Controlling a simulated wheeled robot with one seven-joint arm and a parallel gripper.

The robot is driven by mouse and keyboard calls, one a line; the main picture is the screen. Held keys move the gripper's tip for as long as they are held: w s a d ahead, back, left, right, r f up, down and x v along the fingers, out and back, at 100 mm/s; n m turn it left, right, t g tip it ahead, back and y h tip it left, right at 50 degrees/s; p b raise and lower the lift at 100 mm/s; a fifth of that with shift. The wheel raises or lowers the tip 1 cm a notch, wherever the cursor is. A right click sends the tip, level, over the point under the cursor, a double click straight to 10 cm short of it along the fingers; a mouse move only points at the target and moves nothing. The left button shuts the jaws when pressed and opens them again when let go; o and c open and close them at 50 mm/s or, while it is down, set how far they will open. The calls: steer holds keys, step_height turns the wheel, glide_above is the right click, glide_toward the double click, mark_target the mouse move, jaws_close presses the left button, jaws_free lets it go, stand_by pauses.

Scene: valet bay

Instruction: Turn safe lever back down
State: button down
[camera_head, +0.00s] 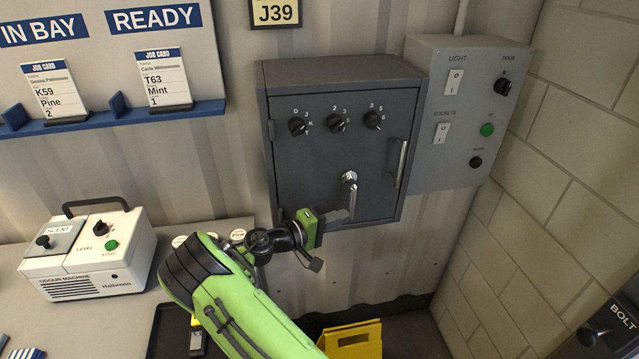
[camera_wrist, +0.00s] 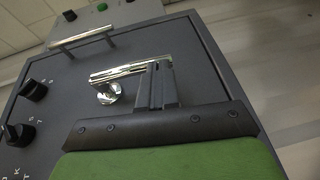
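The grey safe (camera_head: 290,180) is on the corrugated wall, its door shut. Its silver lever (camera_head: 352,198) hangs down from a round pivot, tilted very slightly right. In the wrist view the lever (camera_wrist: 125,72) runs from the pivot at left toward my fingertips. My gripper (camera_head: 338,215) is at the lever's lower end, coming from the lower left. In the wrist view the fingers of my gripper (camera_wrist: 156,80) are close together and overlap the lever's end. I see no lever between them; whether they touch it is unclear.
Three black dials (camera_head: 336,123) sit above the lever, and a vertical door handle (camera_head: 401,163) is to its right. A grey switch box (camera_head: 462,150) adjoins the safe. A scent machine (camera_head: 90,255) stands on the left counter. A yellow object (camera_head: 352,338) is below.

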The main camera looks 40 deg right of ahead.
stand_by(0.4)
steer(key=w+a+r, duration=0.1)
steer(key=a, duration=1.4)
steer(key=shift+a+r, duration=0.3)
steer(key=shift+w, duration=0.1)
